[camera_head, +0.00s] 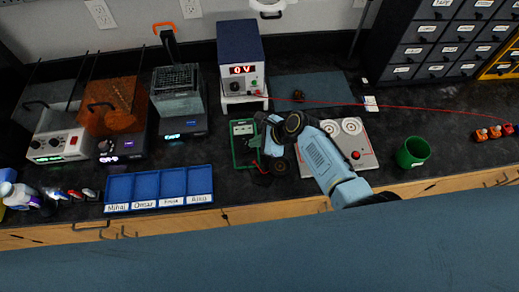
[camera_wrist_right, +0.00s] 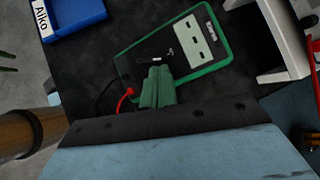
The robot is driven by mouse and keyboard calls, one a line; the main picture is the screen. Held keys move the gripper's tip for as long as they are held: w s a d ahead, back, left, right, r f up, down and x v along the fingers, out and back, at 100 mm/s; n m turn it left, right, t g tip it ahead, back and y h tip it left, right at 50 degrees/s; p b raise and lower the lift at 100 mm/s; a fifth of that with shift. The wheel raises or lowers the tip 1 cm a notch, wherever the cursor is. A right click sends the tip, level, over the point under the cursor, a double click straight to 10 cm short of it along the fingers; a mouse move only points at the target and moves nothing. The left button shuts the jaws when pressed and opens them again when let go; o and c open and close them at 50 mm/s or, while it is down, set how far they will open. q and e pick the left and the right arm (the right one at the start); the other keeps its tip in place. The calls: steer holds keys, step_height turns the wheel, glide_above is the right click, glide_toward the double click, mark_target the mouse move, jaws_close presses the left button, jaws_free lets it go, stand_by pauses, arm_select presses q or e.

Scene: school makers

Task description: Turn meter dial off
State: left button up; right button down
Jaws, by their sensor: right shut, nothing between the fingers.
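The meter (camera_head: 240,129) is a flat green-framed device on the dark bench, below the power supply in the head view. In the right wrist view the meter (camera_wrist_right: 213,64) lies tilted, its pale label panel clear. A dark dial area with a small light mark (camera_wrist_right: 168,51) shows just beyond my fingertips. My right gripper (camera_wrist_right: 157,72) is shut and empty, its tips over the meter's lower part and hiding some of the dial. I cannot tell whether they touch it. The dial's setting is not readable. My left gripper is not in view.
A power supply (camera_head: 239,46) reading 0 V stands behind the meter. A blue labelled tray (camera_head: 158,186) is to the left, a hot plate (camera_head: 363,153) and green cup (camera_head: 413,152) to the right. A red lead (camera_head: 400,106) crosses the bench; another red lead (camera_wrist_right: 125,96) runs beside my fingers.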

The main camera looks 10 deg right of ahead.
steer(key=shift+w+a+r+n+g, duration=0.15)
steer(key=shift+w+n+g, duration=0.15)
steer(key=shift+n+g, duration=0.5)
steer(key=shift+w+n, duration=0.1)
steer(key=shift+n, duration=0.6)
steer(key=shift+s+a+f+p, duration=0.25)
steer(key=shift+s+a+p, duration=0.15)
steer(key=shift+s+p, duration=0.25)
steer(key=shift+h, duration=0.3)
steer(key=d, duration=0.1)
steer(key=d+p, duration=0.1)
steer(key=d, duration=0.3)
steer(key=shift+w+r, duration=0.15)
steer(key=shift+r, duration=0.25)
steer(key=p+v, duration=0.2)
steer(key=v, duration=0.7)
steer(key=shift+p, duration=0.4)
steer(key=shift+d+r, duration=0.1)
steer(key=shift+d, duration=0.05)
